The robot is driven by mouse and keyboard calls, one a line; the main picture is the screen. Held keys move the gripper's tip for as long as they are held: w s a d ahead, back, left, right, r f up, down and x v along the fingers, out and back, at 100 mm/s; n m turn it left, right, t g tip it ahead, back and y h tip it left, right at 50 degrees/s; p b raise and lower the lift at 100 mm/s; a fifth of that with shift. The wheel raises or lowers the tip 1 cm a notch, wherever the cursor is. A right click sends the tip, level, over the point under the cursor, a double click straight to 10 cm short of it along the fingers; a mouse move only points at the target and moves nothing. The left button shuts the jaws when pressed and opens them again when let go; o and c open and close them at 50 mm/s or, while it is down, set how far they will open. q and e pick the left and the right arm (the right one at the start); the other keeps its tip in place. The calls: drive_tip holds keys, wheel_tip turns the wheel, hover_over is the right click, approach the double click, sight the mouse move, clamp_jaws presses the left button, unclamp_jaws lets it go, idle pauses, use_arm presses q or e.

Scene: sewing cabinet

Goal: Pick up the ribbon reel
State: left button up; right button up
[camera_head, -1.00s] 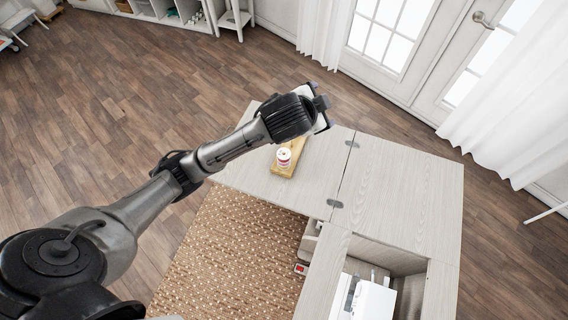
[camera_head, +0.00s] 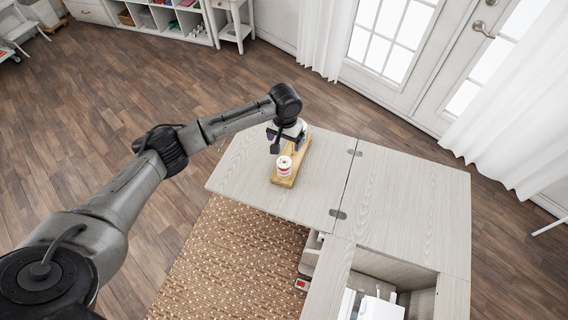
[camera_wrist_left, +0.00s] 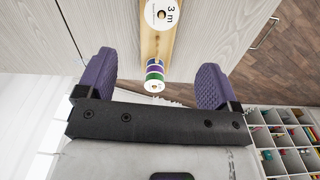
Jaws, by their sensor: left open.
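A white-topped reel with a red and white side (camera_head: 284,165) stands at the near end of a wooden board (camera_head: 293,178) on the cabinet top. In the left wrist view a round white face marked "3 m" (camera_wrist_left: 163,13) shows at the top edge, partly cut off. My left gripper (camera_head: 287,137) is open over the far part of the board, beyond the reel. In the left wrist view its purple fingers (camera_wrist_left: 156,66) are spread, and a spool with green, blue and purple bands (camera_wrist_left: 155,76) appears between them. My right gripper is not in view.
The pale cabinet top (camera_head: 410,205) is clear right of the board. A white machine (camera_head: 372,306) sits in the opening at the front. A woven rug (camera_head: 230,260) and wooden floor lie around. White shelves (camera_head: 170,20) stand far back.

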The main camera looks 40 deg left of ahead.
sight(284, 161)
use_arm(q)
wheel_tip(284, 161, down, 8)
drive_tip(key=shift+r+b, duration=0.1)
drive_tip(key=shift+b, duration=0.35)
drive_tip(key=f, duration=0.4)
drive_tip(key=shift+s+f+b, duration=0.1)
drive_tip(key=shift+s+b, duration=0.1)
drive_tip(key=shift+b, duration=0.1)
drive_tip(key=shift+f, duration=0.55)
drive_tip(key=c, duration=1)
